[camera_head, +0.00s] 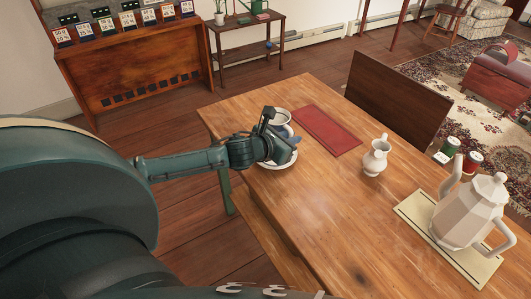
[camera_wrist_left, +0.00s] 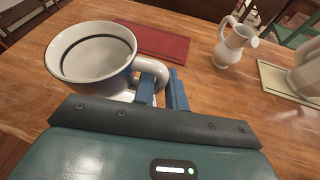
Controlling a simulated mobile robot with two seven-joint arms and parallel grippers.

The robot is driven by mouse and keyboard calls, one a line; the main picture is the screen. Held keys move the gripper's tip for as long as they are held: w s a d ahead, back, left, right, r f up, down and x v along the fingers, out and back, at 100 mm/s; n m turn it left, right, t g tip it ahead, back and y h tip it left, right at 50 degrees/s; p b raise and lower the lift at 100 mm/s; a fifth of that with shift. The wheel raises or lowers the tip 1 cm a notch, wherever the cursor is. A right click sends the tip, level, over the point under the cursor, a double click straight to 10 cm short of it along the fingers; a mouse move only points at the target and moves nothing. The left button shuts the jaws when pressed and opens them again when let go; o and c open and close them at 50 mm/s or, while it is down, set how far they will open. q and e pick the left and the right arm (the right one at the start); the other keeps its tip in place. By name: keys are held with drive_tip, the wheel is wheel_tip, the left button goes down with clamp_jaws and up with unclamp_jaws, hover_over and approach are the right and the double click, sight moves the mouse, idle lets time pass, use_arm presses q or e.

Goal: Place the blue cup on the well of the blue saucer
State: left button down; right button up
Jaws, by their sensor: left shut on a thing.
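The cup (camera_head: 283,116) is pale, nearly white, with a dark line inside its rim. In the left wrist view the cup (camera_wrist_left: 92,55) is upright and looks empty, with its handle toward the fingers. My left gripper (camera_head: 288,137) is shut on the cup's handle; its blue fingers (camera_wrist_left: 164,90) show on either side of it. The saucer (camera_head: 287,163) also looks pale and lies on the table under the gripper, which hides most of it. The cup is over or just beyond the saucer's far side; I cannot tell if they touch. My right gripper is not in view.
A dark chair back (camera_head: 397,97) stands at the far edge. The near tabletop is clear.

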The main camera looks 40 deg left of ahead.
sight(293, 161)
use_arm(q)
wheel_tip(293, 161, down, 7)
drive_tip(key=shift+r+b, duration=0.1)
drive_tip(key=shift+b, duration=0.6)
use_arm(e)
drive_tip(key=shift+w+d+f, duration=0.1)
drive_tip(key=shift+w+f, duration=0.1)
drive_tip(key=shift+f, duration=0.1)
use_arm(q)
wheel_tip(293, 161, down, 3)
drive_tip(key=shift+f+b, duration=0.1)
drive_tip(key=shift+b, duration=0.2)
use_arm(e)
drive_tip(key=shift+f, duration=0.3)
use_arm(q)
drive_tip(key=c, duration=1.4)
unclamp_jaws()
drive_tip(key=shift+c, duration=0.2)
drive_tip(key=shift+s, duration=0.1)
drive_tip(key=p+v, duration=0.1)
drive_tip(key=v, duration=1.1)
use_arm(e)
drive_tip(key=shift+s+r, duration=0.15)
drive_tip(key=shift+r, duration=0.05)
